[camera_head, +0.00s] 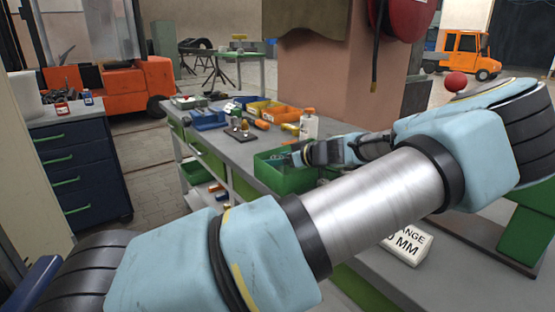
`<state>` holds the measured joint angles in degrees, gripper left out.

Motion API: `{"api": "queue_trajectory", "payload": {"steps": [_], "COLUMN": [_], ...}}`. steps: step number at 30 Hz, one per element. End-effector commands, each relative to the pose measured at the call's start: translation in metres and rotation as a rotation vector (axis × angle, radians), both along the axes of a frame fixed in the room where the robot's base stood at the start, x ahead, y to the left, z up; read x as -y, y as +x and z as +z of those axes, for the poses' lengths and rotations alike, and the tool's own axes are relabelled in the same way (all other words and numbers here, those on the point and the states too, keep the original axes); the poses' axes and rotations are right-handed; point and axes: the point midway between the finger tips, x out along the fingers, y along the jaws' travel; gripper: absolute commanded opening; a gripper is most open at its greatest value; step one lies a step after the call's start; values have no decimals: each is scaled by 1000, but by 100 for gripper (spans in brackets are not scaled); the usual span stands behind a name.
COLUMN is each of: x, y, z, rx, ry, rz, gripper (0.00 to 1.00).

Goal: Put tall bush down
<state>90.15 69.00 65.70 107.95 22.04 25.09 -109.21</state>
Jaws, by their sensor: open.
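My arm crosses the foreground and bends back over the workbench. My gripper (291,158) is small and far off, at the green bin (262,178) on the bench. It is open, with its fingertips pointing left over the bin's back right part. I cannot make out a tall bush in this view. The bin's inside is mostly hidden by its walls and by my arm, so I cannot tell what lies in it.
The grey bench (222,146) holds a blue tray (205,119), orange trays (268,109), a white bottle (309,126) and small parts behind the bin. A dark drawer cabinet (80,170) stands left, across a floor gap.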

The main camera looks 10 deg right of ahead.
Motion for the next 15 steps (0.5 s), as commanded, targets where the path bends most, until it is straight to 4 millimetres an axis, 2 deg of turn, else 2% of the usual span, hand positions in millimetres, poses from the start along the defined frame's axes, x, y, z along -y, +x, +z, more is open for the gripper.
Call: {"api": "queue_trajectory", "payload": {"steps": [8,15], "x": [3,26], "y": [-3,-33], "z": [1,14], "rx": [2,1], "ry": [0,-4], "rz": [-1,-4], "gripper": [79,79]}}
